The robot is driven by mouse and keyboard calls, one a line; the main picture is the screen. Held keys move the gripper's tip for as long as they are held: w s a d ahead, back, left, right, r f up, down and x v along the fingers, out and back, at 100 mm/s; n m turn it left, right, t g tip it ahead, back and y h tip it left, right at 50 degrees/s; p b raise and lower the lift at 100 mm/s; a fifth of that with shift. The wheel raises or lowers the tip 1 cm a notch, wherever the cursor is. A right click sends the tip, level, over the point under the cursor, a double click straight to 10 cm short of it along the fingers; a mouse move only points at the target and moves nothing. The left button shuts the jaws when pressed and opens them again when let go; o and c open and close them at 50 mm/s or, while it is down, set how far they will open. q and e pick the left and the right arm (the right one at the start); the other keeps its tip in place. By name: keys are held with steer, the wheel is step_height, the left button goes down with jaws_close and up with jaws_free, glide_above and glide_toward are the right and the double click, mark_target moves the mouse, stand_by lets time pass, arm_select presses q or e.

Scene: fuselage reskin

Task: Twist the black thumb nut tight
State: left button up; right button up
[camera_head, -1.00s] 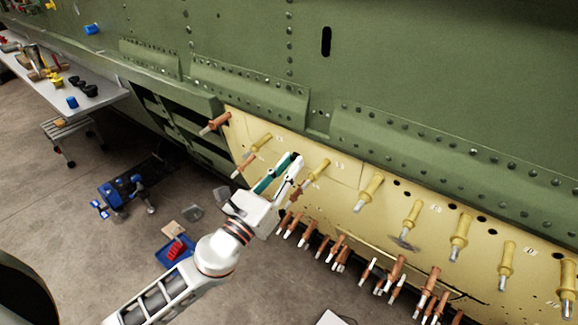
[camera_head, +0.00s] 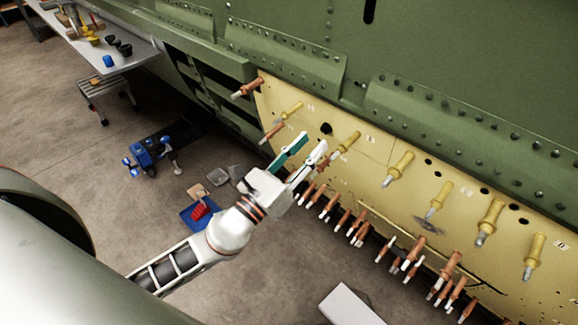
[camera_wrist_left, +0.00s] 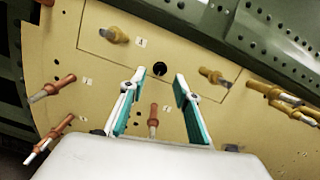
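A small round black piece (camera_head: 326,128), which looks like the thumb nut, is on the yellow skin panel (camera_head: 375,150) between two yellow fasteners. It also shows in the left wrist view (camera_wrist_left: 159,68), beyond the fingers and centred between them; I cannot tell how tight it sits. My left gripper (camera_head: 312,143) is open and empty. Its teal-lined fingers (camera_wrist_left: 159,76) point at the panel on either side of the black piece, and in the head view their tips sit just below it, apart from it. My right gripper is not in view.
Several yellow fasteners (camera_head: 399,166) and copper-coloured ones (camera_head: 247,87) stick out of the panel around the gripper. A green ribbed fuselage (camera_head: 455,70) is above. A blue tray (camera_head: 188,219) and a blue-black device (camera_head: 146,151) are on the floor. A workbench (camera_head: 135,56) is at the upper left.

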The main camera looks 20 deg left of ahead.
arm_select(q)
steer(key=v, duration=0.8)
